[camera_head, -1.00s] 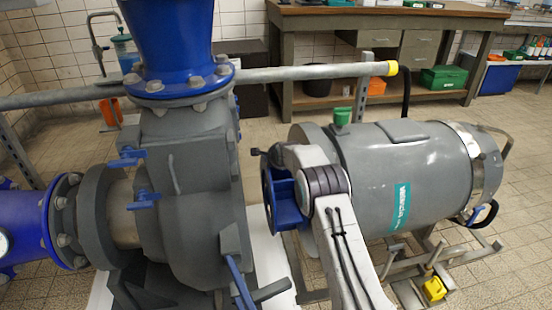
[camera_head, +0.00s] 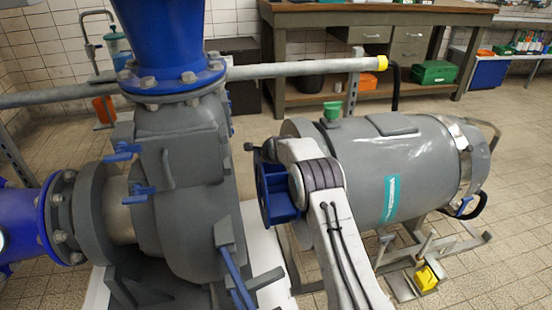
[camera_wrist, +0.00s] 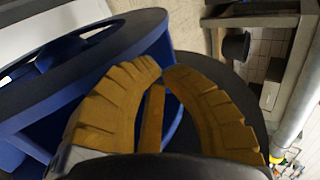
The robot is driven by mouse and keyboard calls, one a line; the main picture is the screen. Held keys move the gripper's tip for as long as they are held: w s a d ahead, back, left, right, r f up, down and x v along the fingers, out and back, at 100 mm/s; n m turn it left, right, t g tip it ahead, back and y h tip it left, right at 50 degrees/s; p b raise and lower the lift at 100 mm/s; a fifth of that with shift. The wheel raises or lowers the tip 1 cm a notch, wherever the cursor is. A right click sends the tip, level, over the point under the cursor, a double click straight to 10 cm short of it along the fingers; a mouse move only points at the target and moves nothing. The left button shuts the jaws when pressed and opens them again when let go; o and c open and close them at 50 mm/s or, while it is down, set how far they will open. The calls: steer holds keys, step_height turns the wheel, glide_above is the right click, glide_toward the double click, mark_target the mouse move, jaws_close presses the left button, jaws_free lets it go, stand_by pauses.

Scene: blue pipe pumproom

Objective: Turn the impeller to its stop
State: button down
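The blue impeller (camera_head: 274,194) sits at the left end of the grey motor unit, facing the pump casing. It is partly hidden behind my arm and wrist in the head view. In the wrist view its dark blue disc and vanes (camera_wrist: 85,75) fill the left side. My gripper (camera_wrist: 162,70) has ridged yellow-brown fingers whose tips come together beside the disc rim. A blue curved edge shows in the gap behind the fingers. I cannot tell whether the fingertips touch the impeller. In the head view the fingers are hidden.
The grey pump casing (camera_head: 185,195) with blue pipes stands close on the left. The grey motor unit (camera_head: 410,165) is on the right, on a metal frame. A horizontal pipe (camera_head: 300,70) runs behind. A workbench (camera_head: 370,22) stands at the back. Tiled floor is open at the right.

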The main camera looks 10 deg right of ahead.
steer(key=shift+s+f+p+v, duration=0.25)
steer(key=shift+p+v, duration=0.1)
steer(key=shift+v, duration=1.4)
steer(key=shift+s+f+p+v, duration=0.2)
steer(key=shift+p+v, duration=0.2)
steer(key=shift+v, duration=1.4)
steer(key=shift+s+f+p+v, duration=0.1)
steer(key=shift+f+p+v, duration=0.2)
steer(key=shift+v, duration=1.45)
steer(key=s+r+n+g+p, duration=0.2)
steer(key=s+r+n+p, duration=0.2)
steer(key=s+r+p, duration=0.75)
steer(key=s+r+n+g+p, duration=0.1)
steer(key=s+r+n+p, duration=0.55)
steer(key=r, duration=0.95)
steer(key=s+r+n+g+p, duration=0.1)
steer(key=s+r+n+p, duration=0.2)
steer(key=s+r+p, duration=0.4)
steer(key=s+r+n+g+p, duration=0.2)
steer(key=s+r+n+p, duration=0.2)
steer(key=s, duration=1.9)
step_height(320, 180, up, 4)
steer(key=p, duration=0.3)
steer(key=shift+a+g, duration=0.2)
steer(key=shift+g, duration=0.1)
steer(key=shift+s+n, duration=0.1)
steer(key=shift+n, duration=0.15)
